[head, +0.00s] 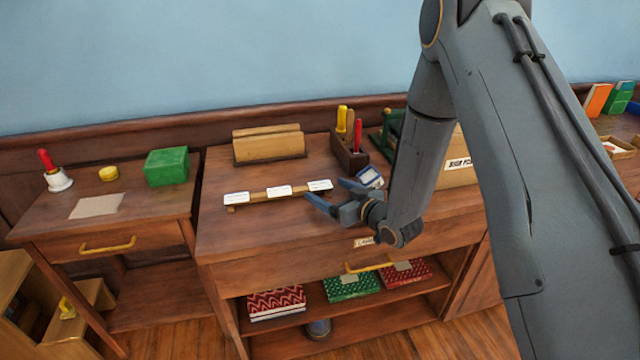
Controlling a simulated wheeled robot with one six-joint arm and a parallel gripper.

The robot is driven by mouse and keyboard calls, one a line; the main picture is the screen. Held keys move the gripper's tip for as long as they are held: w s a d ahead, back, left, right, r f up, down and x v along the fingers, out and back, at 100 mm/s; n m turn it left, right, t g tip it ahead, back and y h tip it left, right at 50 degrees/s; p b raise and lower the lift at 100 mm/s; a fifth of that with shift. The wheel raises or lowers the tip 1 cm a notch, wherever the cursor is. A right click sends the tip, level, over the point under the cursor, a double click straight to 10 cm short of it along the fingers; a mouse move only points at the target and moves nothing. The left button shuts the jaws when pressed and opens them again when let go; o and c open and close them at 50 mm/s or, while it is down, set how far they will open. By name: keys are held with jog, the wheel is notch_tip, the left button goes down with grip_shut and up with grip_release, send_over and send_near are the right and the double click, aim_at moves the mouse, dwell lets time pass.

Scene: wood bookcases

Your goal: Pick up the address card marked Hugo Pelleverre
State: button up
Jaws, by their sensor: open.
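Three white address cards stand in a row on a low wooden holder (258,197) on the middle cabinet top: a left card (236,198), a middle card (279,191) and a right card (319,185). Their writing is too small to read, so I cannot tell which is marked Hugo Pelleverre. My gripper (330,193) is open, its fingers pointing left, close to the right card. Nothing shows between the fingers. I cannot tell whether a finger touches the card.
Patterned books (277,303) lie on the shelf below. The front-left cabinet top is clear.

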jog(key=shift+r+x, duration=0.2)
jog(key=shift+x, duration=0.75)
jog(key=shift+a, duration=0.1)
jog(key=c, duration=1.1)
jog(key=shift+c, duration=0.2)
